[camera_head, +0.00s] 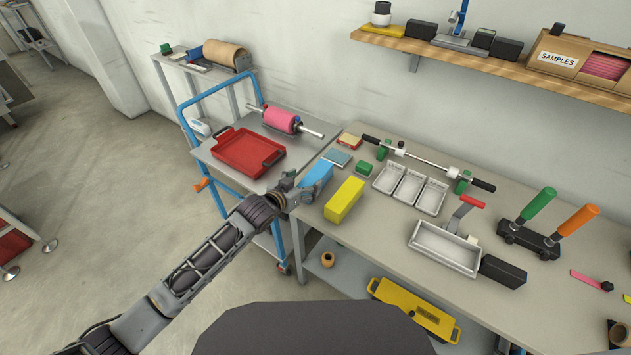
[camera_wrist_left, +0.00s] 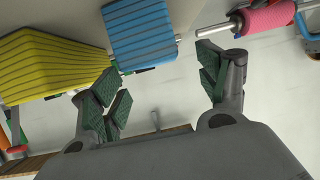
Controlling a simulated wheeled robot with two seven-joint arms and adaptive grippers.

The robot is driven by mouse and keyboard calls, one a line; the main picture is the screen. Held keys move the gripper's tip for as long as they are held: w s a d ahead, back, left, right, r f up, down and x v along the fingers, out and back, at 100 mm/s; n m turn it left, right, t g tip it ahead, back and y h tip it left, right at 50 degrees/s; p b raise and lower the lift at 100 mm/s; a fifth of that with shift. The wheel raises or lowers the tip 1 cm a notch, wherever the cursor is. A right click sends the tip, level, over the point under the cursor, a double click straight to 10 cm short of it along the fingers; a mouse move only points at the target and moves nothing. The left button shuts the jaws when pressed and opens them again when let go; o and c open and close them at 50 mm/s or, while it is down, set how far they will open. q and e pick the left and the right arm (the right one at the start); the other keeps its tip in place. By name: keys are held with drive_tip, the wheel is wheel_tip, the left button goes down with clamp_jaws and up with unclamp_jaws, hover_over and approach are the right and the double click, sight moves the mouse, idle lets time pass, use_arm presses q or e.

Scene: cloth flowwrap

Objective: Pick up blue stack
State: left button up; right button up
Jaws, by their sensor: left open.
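The blue stack (camera_head: 318,173) stands at the left end of the workbench, beside the yellow stack (camera_head: 344,200). In the left wrist view the blue stack (camera_wrist_left: 140,35) shows layered stripes, and the yellow stack (camera_wrist_left: 50,65) is to its left. My left gripper (camera_head: 297,190) is at the near left side of the blue stack and hides part of it. In the wrist view the left gripper (camera_wrist_left: 163,82) is open, its green-padded fingers spread wide. The blue stack lies ahead of the gap, and nothing is held. My right gripper is not in view.
A trolley with a red tray (camera_head: 247,152) and a pink roll (camera_head: 281,119) stands left of the bench (camera_head: 385,225). White trays (camera_head: 409,187), a small green block (camera_head: 364,168) and a metal rod (camera_head: 425,158) lie to the right. A wooden shelf (camera_head: 470,52) hangs above.

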sight(313, 178)
use_arm(q)
drive_tip(key=shift+x, duration=1.5)
drive_tip(key=shift+w+d+f, duration=0.3)
drive_tip(key=shift+w+d, duration=0.25)
drive_tip(key=shift+d, duration=0.05)
drive_tip(key=shift+w+d+f, duration=0.1)
drive_tip(key=shift+w+f, duration=0.05)
drive_tip(key=shift+w, duration=0.05)
drive_tip(key=c, duration=1.1)
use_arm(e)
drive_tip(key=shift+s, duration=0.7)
